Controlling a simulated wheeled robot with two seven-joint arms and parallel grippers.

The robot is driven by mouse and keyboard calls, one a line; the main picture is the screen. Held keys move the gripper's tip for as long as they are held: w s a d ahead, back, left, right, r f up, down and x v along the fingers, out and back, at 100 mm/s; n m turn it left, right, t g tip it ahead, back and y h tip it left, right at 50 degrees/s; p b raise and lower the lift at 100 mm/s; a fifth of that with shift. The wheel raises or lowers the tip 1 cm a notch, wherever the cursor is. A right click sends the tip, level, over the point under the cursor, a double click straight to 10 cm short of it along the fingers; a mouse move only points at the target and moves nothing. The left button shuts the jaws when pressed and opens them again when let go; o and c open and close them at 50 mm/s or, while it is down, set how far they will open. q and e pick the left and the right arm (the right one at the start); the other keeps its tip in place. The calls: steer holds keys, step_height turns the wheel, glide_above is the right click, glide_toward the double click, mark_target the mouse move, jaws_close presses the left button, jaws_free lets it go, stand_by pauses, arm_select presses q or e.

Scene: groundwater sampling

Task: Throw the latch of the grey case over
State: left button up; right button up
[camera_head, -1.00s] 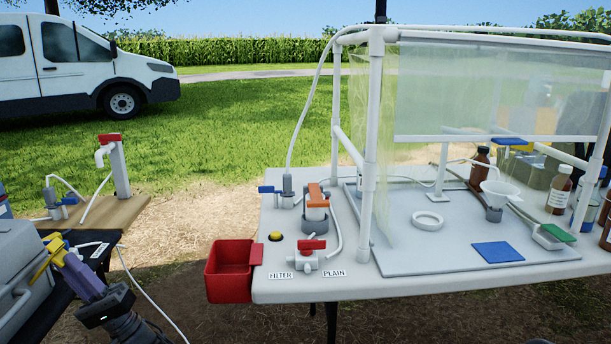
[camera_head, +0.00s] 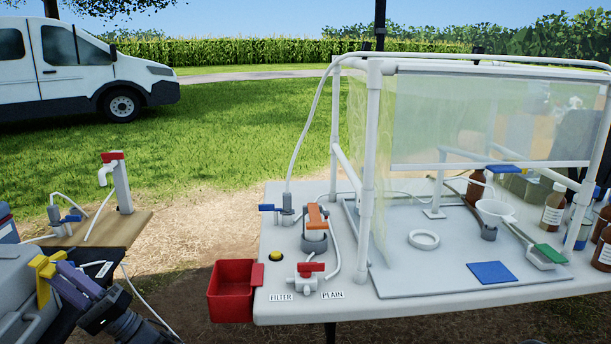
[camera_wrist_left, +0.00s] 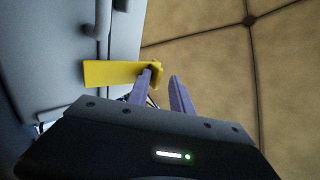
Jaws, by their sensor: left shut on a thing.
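The grey case (camera_head: 22,275) is at the lower left of the head view, cut by the picture edge. Its yellow latch (camera_head: 43,278) stands at its right side. My left gripper (camera_head: 60,278) comes up from below, its purple fingers closed on the latch. In the left wrist view the yellow latch (camera_wrist_left: 112,74) reaches from the grey case wall (camera_wrist_left: 40,55) to the fingers (camera_wrist_left: 163,82), its end lying between them. The fingers partly hide that end. My right gripper is not in view.
A red-handled tap (camera_head: 113,180) stands on a wooden board (camera_head: 130,226) behind the case. To the right, a white table (camera_head: 300,262) holds valves, a frame and bottles, with a red bin (camera_head: 231,290) at its left edge. A white tube hangs beside my left gripper.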

mark_target(55, 264)
arm_select(q)
steer(key=shift+o, duration=0.5)
steer(key=r+p, duration=0.2)
steer(key=r, duration=0.1)
steer(key=shift+w+a+h+p, duration=0.1)
steer(key=shift+a+h+p, duration=0.2)
steer(key=shift+a, duration=0.05)
steer(key=shift+o, duration=0.6)
steer(key=shift+a, duration=0.3)
steer(key=shift+f, duration=0.1)
steer(key=o, duration=0.5)
steer(key=shift+d, duration=0.1)
steer(key=shift+h, duration=0.3)
steer(key=v, duration=0.8)
steer(key=shift+a+f, duration=0.25)
steer(key=shift+f, duration=0.15)
